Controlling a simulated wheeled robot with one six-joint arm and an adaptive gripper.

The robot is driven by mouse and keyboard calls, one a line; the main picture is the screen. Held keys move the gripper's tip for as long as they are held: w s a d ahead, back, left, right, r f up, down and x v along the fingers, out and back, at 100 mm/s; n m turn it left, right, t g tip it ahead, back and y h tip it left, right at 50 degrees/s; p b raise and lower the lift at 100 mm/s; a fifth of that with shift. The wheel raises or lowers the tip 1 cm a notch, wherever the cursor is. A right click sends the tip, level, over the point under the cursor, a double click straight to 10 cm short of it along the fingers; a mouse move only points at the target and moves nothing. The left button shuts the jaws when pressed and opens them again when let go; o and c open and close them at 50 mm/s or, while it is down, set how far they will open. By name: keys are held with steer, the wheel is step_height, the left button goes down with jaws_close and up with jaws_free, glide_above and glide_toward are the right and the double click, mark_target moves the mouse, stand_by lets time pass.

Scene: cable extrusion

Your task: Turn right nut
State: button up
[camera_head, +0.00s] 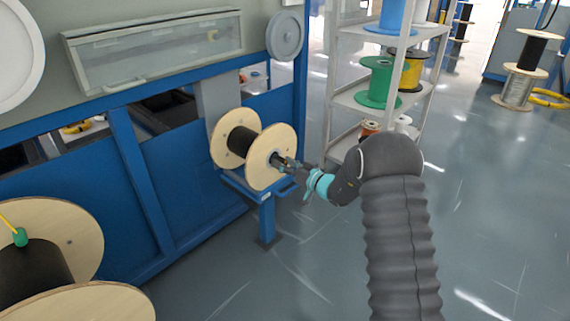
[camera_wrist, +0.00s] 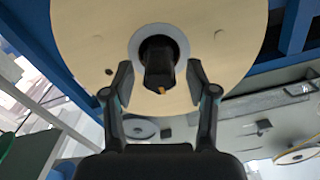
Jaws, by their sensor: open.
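The right nut (camera_wrist: 158,68) is a dark piece at the hub of a wooden spool flange, inside a pale ring, in the wrist view. My gripper (camera_wrist: 160,82) is open, with one finger on each side of the nut and visible gaps between. In the head view my gripper (camera_head: 287,164) reaches from the right to the hub of the spool (camera_head: 271,157), which has dark cable wound between two wooden flanges. The nut is mostly hidden there by the gripper. I cannot tell how deep the fingers sit along the nut.
The spool sits on a blue stand (camera_head: 266,215) beside the blue machine frame (camera_head: 180,190). A shelf (camera_head: 345,97) with a green spool (camera_head: 379,84) stands behind my arm. A large wooden spool (camera_head: 75,225) is at the lower left. The floor at right is open.

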jaws_close()
steer(key=shift+f+b, duration=0.15)
steer(key=shift+b, duration=0.4)
